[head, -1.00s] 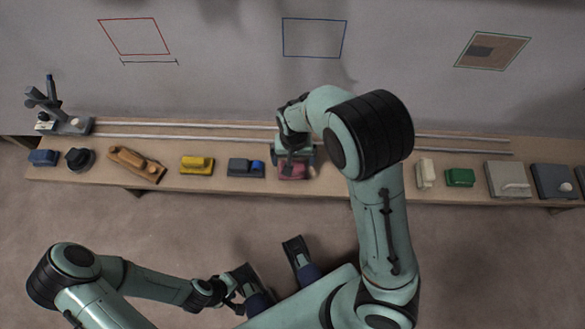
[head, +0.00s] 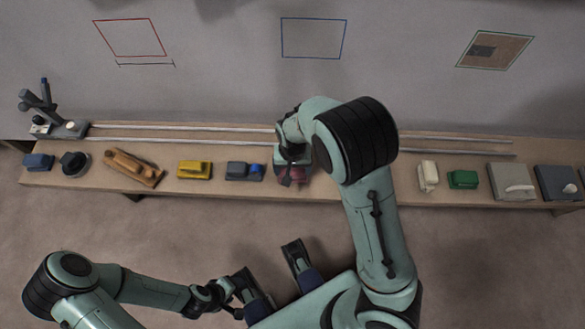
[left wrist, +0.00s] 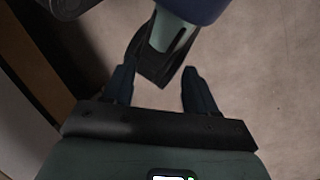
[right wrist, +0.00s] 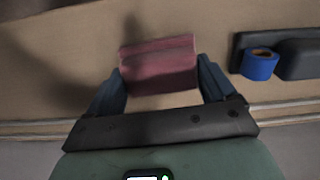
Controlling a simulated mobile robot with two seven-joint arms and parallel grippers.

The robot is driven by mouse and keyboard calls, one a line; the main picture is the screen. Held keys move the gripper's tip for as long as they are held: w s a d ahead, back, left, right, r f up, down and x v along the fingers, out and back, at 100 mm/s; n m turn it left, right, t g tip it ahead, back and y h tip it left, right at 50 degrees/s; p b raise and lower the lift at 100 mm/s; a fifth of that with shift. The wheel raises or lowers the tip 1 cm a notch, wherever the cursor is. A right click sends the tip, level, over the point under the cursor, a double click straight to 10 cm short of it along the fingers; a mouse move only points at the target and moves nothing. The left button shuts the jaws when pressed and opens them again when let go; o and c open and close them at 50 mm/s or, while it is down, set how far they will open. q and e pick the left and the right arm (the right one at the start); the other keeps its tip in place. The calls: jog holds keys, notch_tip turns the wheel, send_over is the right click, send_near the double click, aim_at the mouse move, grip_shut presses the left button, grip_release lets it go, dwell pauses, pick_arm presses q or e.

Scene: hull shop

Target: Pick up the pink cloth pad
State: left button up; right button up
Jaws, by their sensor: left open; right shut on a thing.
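The pink cloth pad (right wrist: 158,66) sits between the two fingers of my right gripper (right wrist: 162,84) in the right wrist view. The fingers are shut on its two ends. In the head view the right gripper (head: 290,178) covers most of the pad (head: 303,174), at the middle of the long bench. I cannot tell whether the pad is clear of the bench top. My left gripper (left wrist: 159,90) is open and empty over the floor; in the head view it is low, left of my base (head: 230,293).
The long wooden bench (head: 225,190) carries a grey block with a blue roll (head: 244,171) and a yellow block (head: 195,169) to the left. A white block (head: 428,176) and a green block (head: 463,179) stand to the right. Metal rails (head: 200,140) run behind.

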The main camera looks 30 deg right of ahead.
pick_arm(q)
jog(key=s+r+g+p, duration=0.1)
jog(key=s+r+p, duration=0.2)
jog(key=r+p, duration=0.2)
jog(key=shift+d+r+p, duration=0.2)
jog(key=shift+r+p, duration=0.2)
jog(key=shift+p, duration=0.55)
pick_arm(e)
notch_tip(320, 180, up, 20)
